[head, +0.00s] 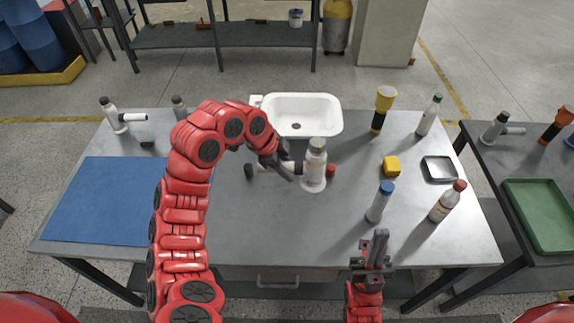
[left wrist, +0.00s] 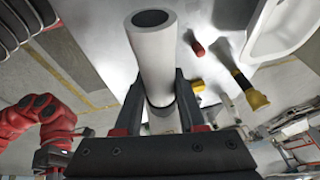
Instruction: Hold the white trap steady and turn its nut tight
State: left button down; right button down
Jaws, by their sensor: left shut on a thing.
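The white trap (head: 314,178) stands upright on the grey table in front of the sink, with a grey nut (head: 317,145) on its top. A white side pipe runs left from it and ends in a dark opening. My left gripper (head: 285,168) is shut on this pipe, beside the body. In the left wrist view the white pipe (left wrist: 160,60) lies between both fingers, its open end towards the camera. The nut cannot be made out there. My right gripper (head: 376,246) is at the table's front edge, away from the trap; its finger gap is unclear.
A white sink (head: 299,100) is behind the trap. A small red thing (head: 331,170) is close to its right. A yellow block (head: 391,167), a blue-capped bottle (head: 380,202) and a red-capped bottle (head: 447,202) stand farther right. A blue mat (head: 100,200) covers the left side.

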pick_arm(q)
jog(key=shift+f+b, duration=5.8)
jog(key=shift+f, duration=2.7)
jog(key=shift+f+b, duration=0.25)
jog(key=shift+b, duration=0.05)
